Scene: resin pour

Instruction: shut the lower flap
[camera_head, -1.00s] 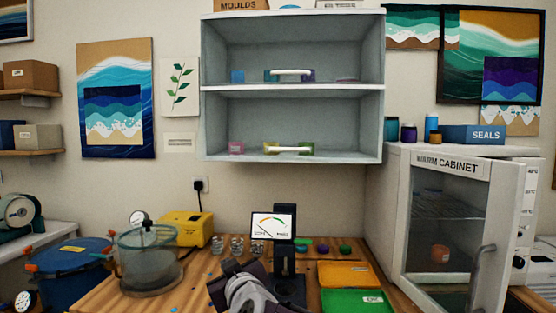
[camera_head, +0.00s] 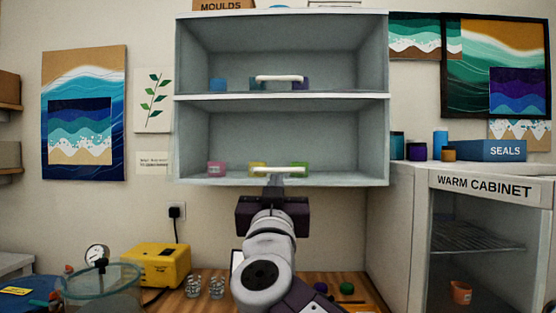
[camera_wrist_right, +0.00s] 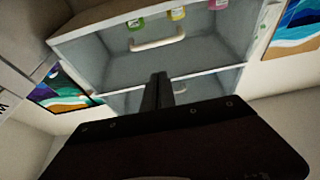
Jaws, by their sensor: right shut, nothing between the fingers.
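The lower compartment of the grey wall cabinet (camera_head: 182,140) has a pale bar handle (camera_head: 278,169) near its bottom edge. The handle also shows in the right wrist view (camera_wrist_right: 158,42). The flap looks see-through; its edges are hard to make out, so I cannot tell whether it stands ajar. My right gripper (camera_head: 275,182) is shut and empty, pointing up at the cabinet just under the handle in the head view. Its shut fingers (camera_wrist_right: 160,80) show apart from the handle in the wrist view; contact with the flap is unclear. My left gripper is out of view.
Pink (camera_head: 216,169), yellow (camera_head: 257,169) and green (camera_head: 300,169) jars stand in the lower compartment. The upper compartment has its own handle (camera_head: 279,78). The warm cabinet (camera_head: 485,187) stands at right. A yellow device (camera_head: 155,264) and glass pot (camera_head: 100,285) stand below left.

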